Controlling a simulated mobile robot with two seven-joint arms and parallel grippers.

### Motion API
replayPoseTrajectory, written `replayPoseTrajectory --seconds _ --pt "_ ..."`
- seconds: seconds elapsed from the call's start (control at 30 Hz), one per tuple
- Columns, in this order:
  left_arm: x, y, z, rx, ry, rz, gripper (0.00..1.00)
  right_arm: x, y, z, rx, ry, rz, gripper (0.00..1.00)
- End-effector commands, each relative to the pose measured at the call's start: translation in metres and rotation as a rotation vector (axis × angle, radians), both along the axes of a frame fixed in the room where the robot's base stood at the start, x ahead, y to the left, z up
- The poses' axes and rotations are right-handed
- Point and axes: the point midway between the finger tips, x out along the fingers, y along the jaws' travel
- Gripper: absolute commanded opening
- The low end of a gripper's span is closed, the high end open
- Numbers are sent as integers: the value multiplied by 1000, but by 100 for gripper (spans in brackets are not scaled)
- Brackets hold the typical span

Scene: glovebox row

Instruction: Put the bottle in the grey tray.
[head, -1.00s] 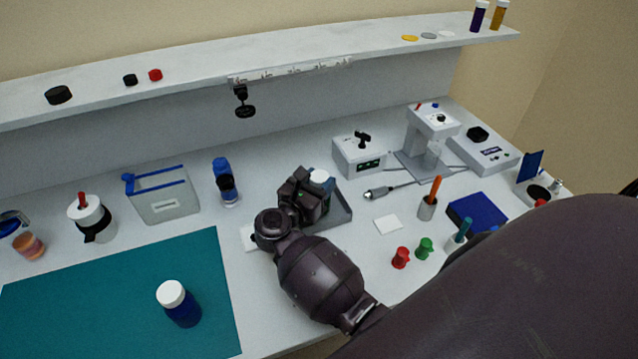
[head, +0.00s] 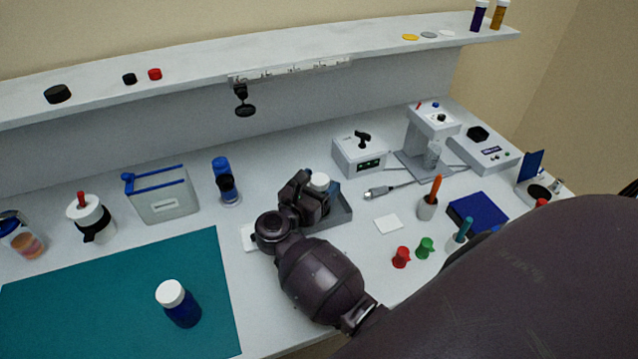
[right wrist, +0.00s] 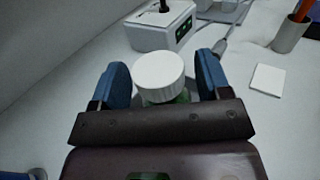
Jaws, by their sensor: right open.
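A bottle with a white ribbed cap (right wrist: 160,70) and a green body stands between the two blue fingers of my right gripper (right wrist: 163,82). The fingers are open, with a gap showing beside the cap on the right. In the head view the white cap (head: 319,181) shows just beyond the right gripper (head: 318,196), over the grey tray (head: 340,213). The gripper hides the bottle's lower part, so I cannot see its base. Another bottle, blue with a white cap (head: 182,306), stands upright on the teal mat. My left gripper is not in view.
The teal mat (head: 100,290) lies at left. A grey box with a black knob (head: 359,157) stands behind the tray. A white square (head: 388,223), a red piece (head: 401,257) and a green piece (head: 425,247) lie to its right. A shelf (head: 200,65) runs along the back.

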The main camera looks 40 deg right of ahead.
Motion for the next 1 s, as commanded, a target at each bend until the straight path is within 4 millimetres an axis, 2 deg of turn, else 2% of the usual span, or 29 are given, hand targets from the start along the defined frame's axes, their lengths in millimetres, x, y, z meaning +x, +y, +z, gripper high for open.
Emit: replayPoseTrajectory --seconds 0.1,0.4,0.6,1.0 --pt "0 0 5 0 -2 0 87 0 0 4 -1 0 0 70" --pt "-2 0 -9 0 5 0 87 -18 44 -1 3 2 1 70" --pt "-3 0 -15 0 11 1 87 -25 65 1 3 1 1 70" --pt "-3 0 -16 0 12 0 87 -27 70 2 0 0 0 70"
